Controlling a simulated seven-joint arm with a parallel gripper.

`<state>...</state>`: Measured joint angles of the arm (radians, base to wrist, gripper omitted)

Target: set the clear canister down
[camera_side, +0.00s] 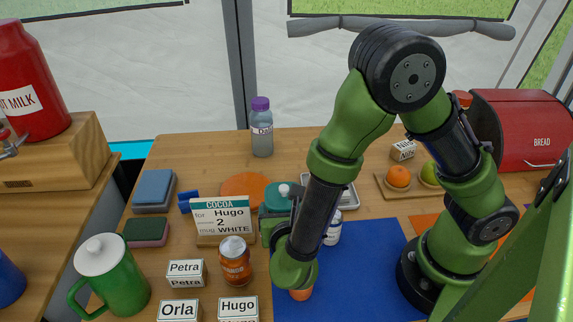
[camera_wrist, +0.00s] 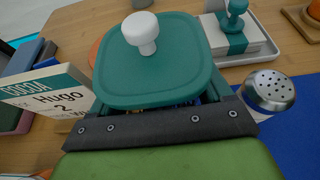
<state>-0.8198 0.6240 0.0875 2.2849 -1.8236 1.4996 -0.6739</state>
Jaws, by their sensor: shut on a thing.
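The clear canister (camera_side: 277,197) has a teal square lid with a white knob; in the side view my arm partly covers it. In the wrist view its lid (camera_wrist: 160,72) fills the upper middle, and only a sliver of the body shows beneath. My gripper (camera_side: 284,228) is shut on the canister, with its fingers mostly hidden. The canister looks upright. I cannot tell whether its base touches the table.
The cocoa card (camera_side: 222,217) stands close on the left, with an orange can (camera_side: 234,262) in front. A metal-topped shaker (camera_wrist: 268,92) is close on the right. An orange disc (camera_side: 244,185) lies behind. A blue mat (camera_side: 350,285) lies to the right.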

